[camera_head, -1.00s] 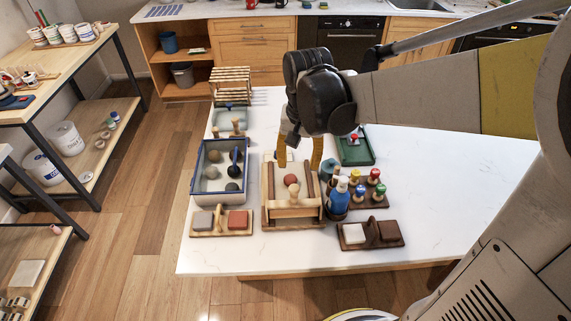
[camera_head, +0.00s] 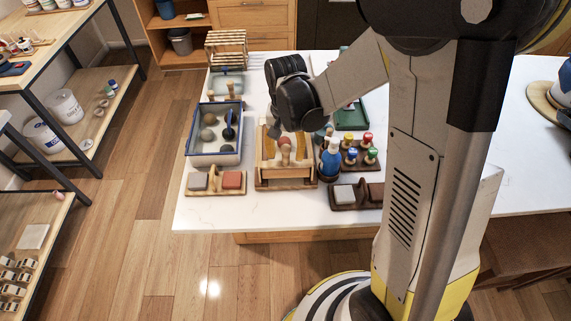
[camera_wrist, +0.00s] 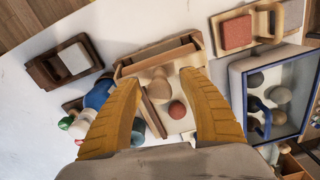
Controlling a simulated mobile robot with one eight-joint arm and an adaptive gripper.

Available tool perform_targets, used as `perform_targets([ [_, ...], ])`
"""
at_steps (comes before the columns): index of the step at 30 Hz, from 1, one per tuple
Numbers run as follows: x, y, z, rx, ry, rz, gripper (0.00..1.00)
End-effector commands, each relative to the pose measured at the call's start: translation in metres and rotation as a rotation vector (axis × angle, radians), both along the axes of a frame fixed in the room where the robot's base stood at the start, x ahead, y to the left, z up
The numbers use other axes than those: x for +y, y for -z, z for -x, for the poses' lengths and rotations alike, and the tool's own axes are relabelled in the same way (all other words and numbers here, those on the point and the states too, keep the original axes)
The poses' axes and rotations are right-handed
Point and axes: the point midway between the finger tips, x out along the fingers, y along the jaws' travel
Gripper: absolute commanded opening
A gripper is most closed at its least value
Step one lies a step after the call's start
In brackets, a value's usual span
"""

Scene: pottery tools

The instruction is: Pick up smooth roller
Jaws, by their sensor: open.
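A light-wood roller with a rounded handle (camera_wrist: 159,90) lies in the wooden tray (camera_head: 263,172), near its front wall; I take it for the smooth roller. In the head view the roller (camera_head: 285,158) is small and partly hard to make out. A reddish clay ball (camera_wrist: 177,110) sits just behind it in the tray. My gripper (camera_head: 284,144) is open over the tray, its two yellow fingers spread wide. In the wrist view the gripper (camera_wrist: 158,80) has one finger on each side of the roller and ball. I see no contact with the roller.
A blue-rimmed bin (camera_head: 190,143) with round lumps stands left of the tray. A blue bottle (camera_head: 330,160) and colored-knob tools (camera_head: 367,150) stand close on the right. Block holders (camera_head: 232,181) (camera_head: 345,196) sit near the front edge. The front left tabletop is clear.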

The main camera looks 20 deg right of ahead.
Motion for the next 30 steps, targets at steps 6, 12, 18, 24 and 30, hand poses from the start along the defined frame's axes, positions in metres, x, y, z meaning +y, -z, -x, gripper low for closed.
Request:
perform_targets([
  [6, 0.0, 0.006, 0.0, 0.0, 0.0, 0.0, 0.49],
  [12, 0.0, 0.006, 0.0, 0.0, 0.0, 0.0, 0.14],
  [18, 0.0, 0.006, 0.0, 0.0, 0.0, 0.0, 0.0],
  [24, 0.0, 0.004, 0.0, 0.0, 0.0, 0.0, 0.0],
  [30, 0.0, -0.012, 0.0, 0.0, 0.0, 0.0, 0.0],
])
